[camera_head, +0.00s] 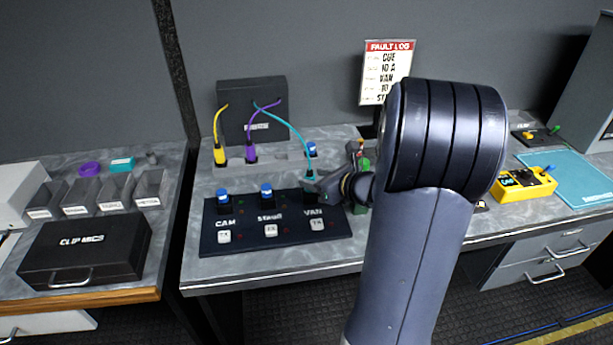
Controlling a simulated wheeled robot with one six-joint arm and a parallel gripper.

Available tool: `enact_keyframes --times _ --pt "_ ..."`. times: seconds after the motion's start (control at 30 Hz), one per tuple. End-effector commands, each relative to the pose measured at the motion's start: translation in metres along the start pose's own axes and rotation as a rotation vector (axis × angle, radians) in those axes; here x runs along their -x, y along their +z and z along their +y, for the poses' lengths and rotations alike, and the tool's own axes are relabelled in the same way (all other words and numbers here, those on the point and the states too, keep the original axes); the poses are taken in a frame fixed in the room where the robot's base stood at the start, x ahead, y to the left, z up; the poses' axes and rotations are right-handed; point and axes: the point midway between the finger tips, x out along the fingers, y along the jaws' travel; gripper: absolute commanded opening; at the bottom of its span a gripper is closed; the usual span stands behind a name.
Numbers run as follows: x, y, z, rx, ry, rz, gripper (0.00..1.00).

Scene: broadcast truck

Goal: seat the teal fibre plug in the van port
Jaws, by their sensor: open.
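The teal plug (311,174) stands roughly upright above the VAN port of the black panel (278,243). Its teal cable (291,127) arcs back to the dark box behind. My gripper (315,187) reaches in from the right at the plug's lower end and is open. The gripper hides the VAN port and the plug's tip, so I cannot tell whether the plug is in the port or whether the fingers touch it. The CAM port (222,195) and STAGE port (266,191) show blue collars, with no plug in them.
A yellow plug (220,155) and a purple plug (251,152) stand in a grey holder strip behind the panel. The dark box (252,105) stands behind them. A black case (86,249) lies on the left bench. My arm covers much of the right.

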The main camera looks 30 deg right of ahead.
Motion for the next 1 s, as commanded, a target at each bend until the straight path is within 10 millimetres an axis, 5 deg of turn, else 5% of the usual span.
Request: enact_keyframes --times 0.2,0.4,1.0 --pt "0.047 0.001 -0.001 0.001 -0.004 -0.001 0.46" --pt "0.069 0.000 0.000 -0.001 -0.001 0.000 0.46" --pt "0.070 -0.001 0.001 0.000 0.003 0.001 0.46"
